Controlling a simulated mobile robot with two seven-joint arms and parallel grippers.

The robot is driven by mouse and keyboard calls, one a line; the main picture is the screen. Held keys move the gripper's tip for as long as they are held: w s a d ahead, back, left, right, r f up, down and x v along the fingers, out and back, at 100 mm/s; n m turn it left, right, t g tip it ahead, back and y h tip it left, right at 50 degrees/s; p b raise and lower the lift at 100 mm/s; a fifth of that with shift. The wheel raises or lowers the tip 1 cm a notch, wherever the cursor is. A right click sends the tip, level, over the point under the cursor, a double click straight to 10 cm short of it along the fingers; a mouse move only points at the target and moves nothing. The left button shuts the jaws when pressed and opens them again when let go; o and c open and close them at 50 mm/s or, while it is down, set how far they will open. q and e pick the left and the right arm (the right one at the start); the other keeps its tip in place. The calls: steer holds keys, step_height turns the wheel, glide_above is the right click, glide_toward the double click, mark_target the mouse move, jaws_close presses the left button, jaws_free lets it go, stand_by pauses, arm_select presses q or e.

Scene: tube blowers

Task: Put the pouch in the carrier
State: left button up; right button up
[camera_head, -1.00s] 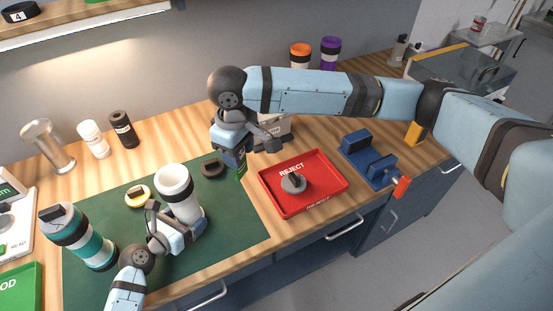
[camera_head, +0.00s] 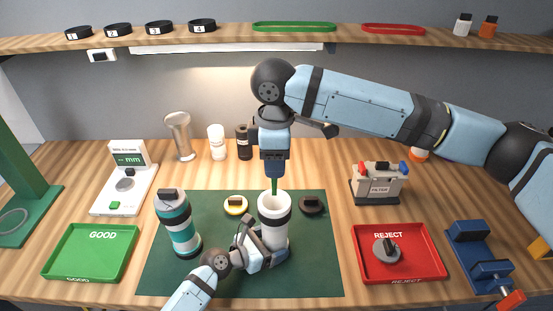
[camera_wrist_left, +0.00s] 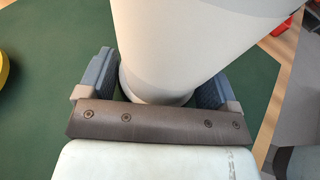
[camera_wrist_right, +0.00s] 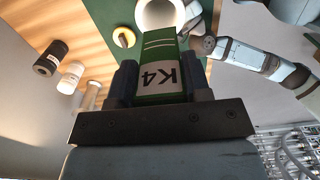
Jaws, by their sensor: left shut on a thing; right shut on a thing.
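The pouch (camera_head: 275,185) is a slim green piece with a white K4 label, which shows in the right wrist view (camera_wrist_right: 160,75). My right gripper (camera_head: 275,173) is shut on it and holds it upright over the carrier.
A teal-banded carrier (camera_head: 178,226) stands left on the green mat (camera_head: 215,275). A yellow-ringed cap (camera_head: 235,205) and a dark cap (camera_head: 312,204) flank the white carrier. The red REJECT tray (camera_head: 423,265) holds a grey cap. The green GOOD tray (camera_head: 90,252) is empty.

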mark_target(275, 192)
steer(key=shift+f, duration=0.1)
steer(key=shift+f, duration=1.5)
steer(key=shift+f, duration=0.1)
steer(key=shift+f, duration=3)
steer(key=shift+f, duration=0.1)
steer(key=o, duration=1.5)
